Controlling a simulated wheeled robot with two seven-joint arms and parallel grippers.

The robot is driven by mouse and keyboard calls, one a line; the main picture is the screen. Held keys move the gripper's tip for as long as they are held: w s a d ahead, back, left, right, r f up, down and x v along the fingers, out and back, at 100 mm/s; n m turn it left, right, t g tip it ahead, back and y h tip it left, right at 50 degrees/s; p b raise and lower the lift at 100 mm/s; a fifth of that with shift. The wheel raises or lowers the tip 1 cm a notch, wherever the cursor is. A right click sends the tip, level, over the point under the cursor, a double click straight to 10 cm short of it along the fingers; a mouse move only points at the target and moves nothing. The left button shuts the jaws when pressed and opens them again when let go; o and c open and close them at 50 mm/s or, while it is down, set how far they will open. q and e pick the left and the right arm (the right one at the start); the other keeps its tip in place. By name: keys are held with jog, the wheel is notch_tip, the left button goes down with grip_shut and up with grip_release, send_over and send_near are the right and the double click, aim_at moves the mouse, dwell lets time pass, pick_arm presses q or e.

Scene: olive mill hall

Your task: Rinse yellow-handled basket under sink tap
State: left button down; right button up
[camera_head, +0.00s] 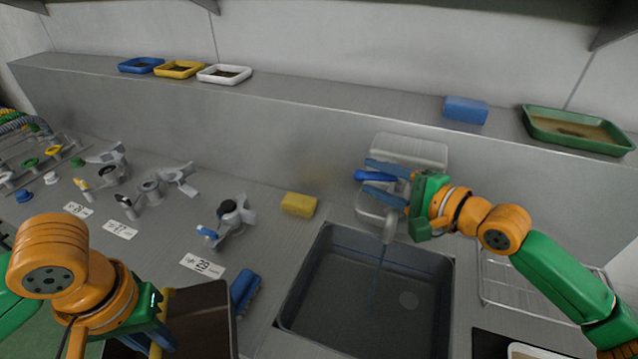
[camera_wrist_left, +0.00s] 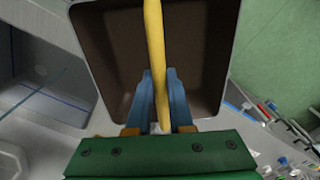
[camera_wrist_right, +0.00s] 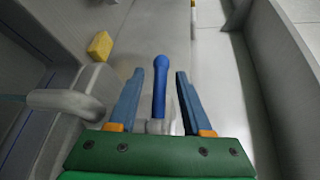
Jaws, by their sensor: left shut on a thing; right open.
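My left gripper (camera_wrist_left: 160,100) is shut on the yellow handle (camera_wrist_left: 154,40) of a grey-rimmed basket (camera_wrist_left: 228,45) with a dark brown inside. In the head view the basket (camera_head: 205,300) is at the lower left, left of the sink and partly hidden by my left arm. The sink (camera_head: 340,300) is a dark grey basin. The tap (camera_head: 389,225) hangs over its back edge, and a thin blue stream drops from its spout. My right gripper (camera_wrist_right: 160,88) is open, with its fingers either side of the tap's blue lever (camera_wrist_right: 159,90), apart from it.
A yellow sponge (camera_head: 299,204) and a blue brush (camera_head: 244,290) lie left of the sink. Grey clamp-like parts (camera_head: 232,218) and number cards stand further left. A wire rack (camera_head: 510,280) is right of the sink. Trays (camera_head: 575,130) sit on the back ledge.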

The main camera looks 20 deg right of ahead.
jog(key=shift+b+v, duration=0.6)
jog(key=shift+v, duration=4.25)
jog(key=shift+r, duration=0.1)
